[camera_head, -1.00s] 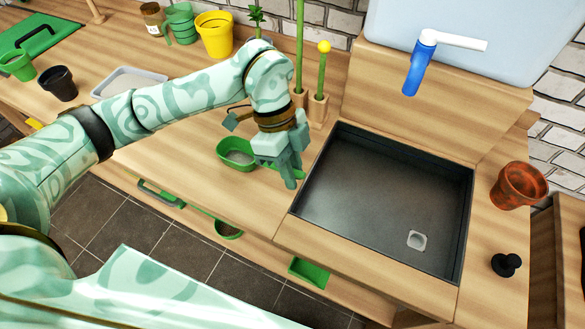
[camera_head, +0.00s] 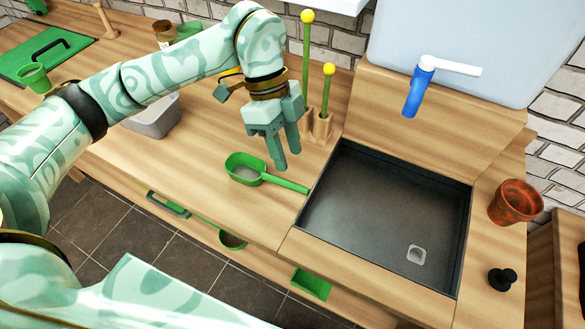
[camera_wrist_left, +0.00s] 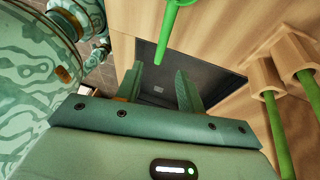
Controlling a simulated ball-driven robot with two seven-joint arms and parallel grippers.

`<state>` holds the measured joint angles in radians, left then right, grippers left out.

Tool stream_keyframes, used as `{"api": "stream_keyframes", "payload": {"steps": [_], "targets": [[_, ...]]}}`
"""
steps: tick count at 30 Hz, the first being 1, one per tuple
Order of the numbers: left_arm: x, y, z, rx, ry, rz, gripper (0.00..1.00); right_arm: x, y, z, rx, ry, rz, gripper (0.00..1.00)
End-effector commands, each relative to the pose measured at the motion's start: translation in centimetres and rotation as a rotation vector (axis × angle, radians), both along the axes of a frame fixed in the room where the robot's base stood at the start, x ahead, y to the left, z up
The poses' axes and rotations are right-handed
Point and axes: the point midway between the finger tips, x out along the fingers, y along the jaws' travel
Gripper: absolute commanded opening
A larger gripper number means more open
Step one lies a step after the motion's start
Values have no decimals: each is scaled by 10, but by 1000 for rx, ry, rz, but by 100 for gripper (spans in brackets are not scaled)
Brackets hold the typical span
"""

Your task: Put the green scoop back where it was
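The green scoop (camera_head: 247,169) lies on the wooden counter left of the sink, its handle pointing right toward the sink's edge. Something greyish shows in its bowl. In the left wrist view, part of the green scoop (camera_wrist_left: 176,22) shows at the top edge. My left gripper (camera_head: 288,166) is above the counter, just behind the scoop and apart from it. Its fingers (camera_wrist_left: 162,88) are spread with nothing between them. My right gripper is not in view.
The dark sink (camera_head: 385,215) is right of the scoop. Yellow-tipped green stakes (camera_head: 326,92) stand in wooden holders behind my gripper. A grey tray (camera_head: 155,118) is on the left, and a terracotta pot (camera_head: 516,203) is on the right. The counter around the scoop is clear.

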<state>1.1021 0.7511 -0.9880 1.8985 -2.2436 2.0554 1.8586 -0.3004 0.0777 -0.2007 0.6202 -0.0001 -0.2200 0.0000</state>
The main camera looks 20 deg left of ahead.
Motion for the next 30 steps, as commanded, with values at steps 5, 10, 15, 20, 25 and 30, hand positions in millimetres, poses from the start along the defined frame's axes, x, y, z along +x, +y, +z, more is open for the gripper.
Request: {"api": "stream_keyframes", "payload": {"steps": [5, 10, 15, 20, 25, 30], "targets": [[5, 8, 24, 0, -1, 0, 38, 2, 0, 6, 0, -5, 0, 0], [7, 11, 29, 0, 1, 0, 38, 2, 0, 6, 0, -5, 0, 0], [7, 10, 29, 0, 1, 0, 38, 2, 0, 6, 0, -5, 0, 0], [7, 10, 29, 0, 1, 0, 38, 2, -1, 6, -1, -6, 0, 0], [6, 10, 39, -1, -5, 0, 38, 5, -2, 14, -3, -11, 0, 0], [2, 10, 82, -1, -28, -1, 38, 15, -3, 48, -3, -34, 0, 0]]}}
